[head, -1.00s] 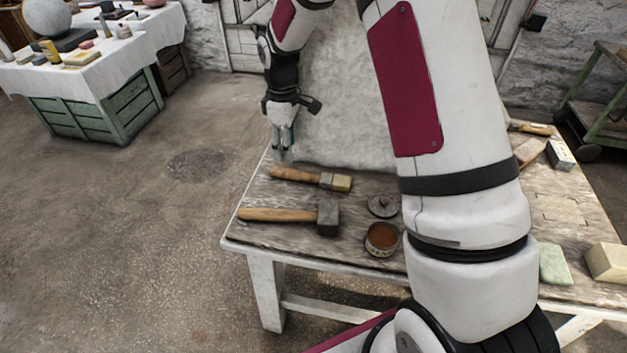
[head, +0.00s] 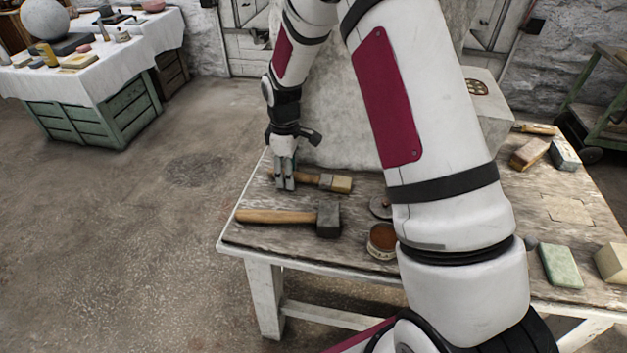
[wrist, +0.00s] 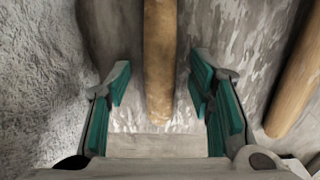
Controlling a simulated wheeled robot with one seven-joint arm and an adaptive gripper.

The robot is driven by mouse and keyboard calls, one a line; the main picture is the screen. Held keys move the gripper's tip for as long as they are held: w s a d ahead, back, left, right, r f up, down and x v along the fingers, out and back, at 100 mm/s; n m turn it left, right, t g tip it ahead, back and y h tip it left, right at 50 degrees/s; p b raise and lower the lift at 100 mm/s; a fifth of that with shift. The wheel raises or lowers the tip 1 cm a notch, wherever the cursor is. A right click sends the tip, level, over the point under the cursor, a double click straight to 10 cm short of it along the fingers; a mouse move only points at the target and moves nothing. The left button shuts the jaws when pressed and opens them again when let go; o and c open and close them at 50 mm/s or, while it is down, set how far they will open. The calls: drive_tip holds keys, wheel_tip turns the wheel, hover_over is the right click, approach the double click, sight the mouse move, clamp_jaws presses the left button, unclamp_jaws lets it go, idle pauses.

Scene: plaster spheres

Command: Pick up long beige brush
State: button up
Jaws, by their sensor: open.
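The long beige brush (head: 340,184) lies flat on the wooden table, with a wooden handle and a pale bristle end pointing right. My gripper (head: 285,186) is down at the left part of the handle and hides some of it. In the wrist view the brush handle (wrist: 160,60) runs between the open teal-padded fingers of my gripper (wrist: 160,100), with a gap on each side. The handle's rounded end shows near the palm. The bristles are out of the wrist view.
A hammer (head: 275,216) lies nearer the table's front edge; its handle (wrist: 298,80) shows right of my fingers in the wrist view. An open tin (head: 382,240) and a lid (head: 380,207) stand right of it. A large plaster block (head: 340,110) rises behind the brush.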

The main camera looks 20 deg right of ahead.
clamp_jaws()
wheel_tip(320, 180, up, 10)
drive_tip(key=p, duration=0.3)
